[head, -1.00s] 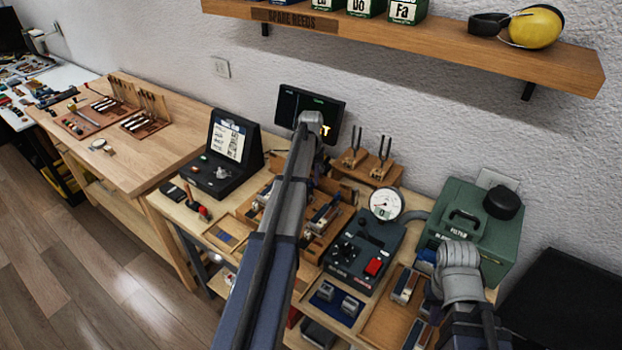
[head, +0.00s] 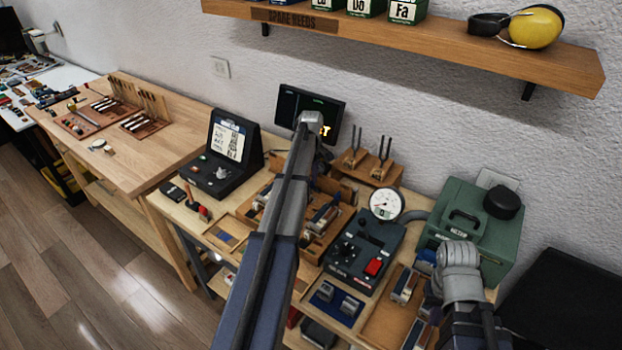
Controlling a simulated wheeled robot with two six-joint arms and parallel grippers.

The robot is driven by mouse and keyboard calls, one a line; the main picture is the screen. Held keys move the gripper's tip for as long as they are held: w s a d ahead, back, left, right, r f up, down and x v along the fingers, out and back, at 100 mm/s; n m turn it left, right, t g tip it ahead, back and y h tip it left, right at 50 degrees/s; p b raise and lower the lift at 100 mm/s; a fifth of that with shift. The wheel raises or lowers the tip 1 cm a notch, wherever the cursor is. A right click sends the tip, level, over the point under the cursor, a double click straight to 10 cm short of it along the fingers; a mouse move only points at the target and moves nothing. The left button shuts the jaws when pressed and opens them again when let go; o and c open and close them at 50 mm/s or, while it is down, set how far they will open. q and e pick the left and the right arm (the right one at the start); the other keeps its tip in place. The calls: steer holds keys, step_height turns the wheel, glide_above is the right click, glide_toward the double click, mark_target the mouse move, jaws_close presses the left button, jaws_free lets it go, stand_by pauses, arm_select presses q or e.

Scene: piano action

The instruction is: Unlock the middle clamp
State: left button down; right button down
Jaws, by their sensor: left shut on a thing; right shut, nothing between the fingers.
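A wooden fixture (head: 318,246) with metal clamps stands on the bench. One clamp (head: 264,196) shows left of my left arm and another (head: 322,218) shows right of it. The place between them, where the middle clamp would be, is covered by my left forearm. My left wrist (head: 322,166) bends down behind that forearm over the fixture. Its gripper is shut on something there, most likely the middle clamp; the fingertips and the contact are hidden. My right gripper (head: 434,304) is shut and empty over the bench's right side, mostly hidden by its own wrist.
Around the fixture stand a black display box (head: 224,155), a monitor (head: 290,103), a control box with gauge (head: 362,250), a green filter box (head: 475,230) and a wooden tray (head: 388,322). A shelf (head: 420,35) overhangs the back. The left bench (head: 150,165) has free room.

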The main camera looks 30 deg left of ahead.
arm_select(q)
steer(key=shift+n, duration=1.1)
steer(key=c, duration=0.7)
jaws_free()
steer(key=shift+o, duration=0.2)
steer(key=shift+r, duration=0.2)
arm_select(e)
steer(key=shift+r, duration=0.15)
arm_select(q)
step_height(320, 180, up, 8)
steer(key=p, duration=0.8)
steer(key=shift+f, duration=0.3)
arm_select(e)
step_height(320, 180, up, 8)
steer(key=shift+f, duration=0.25)
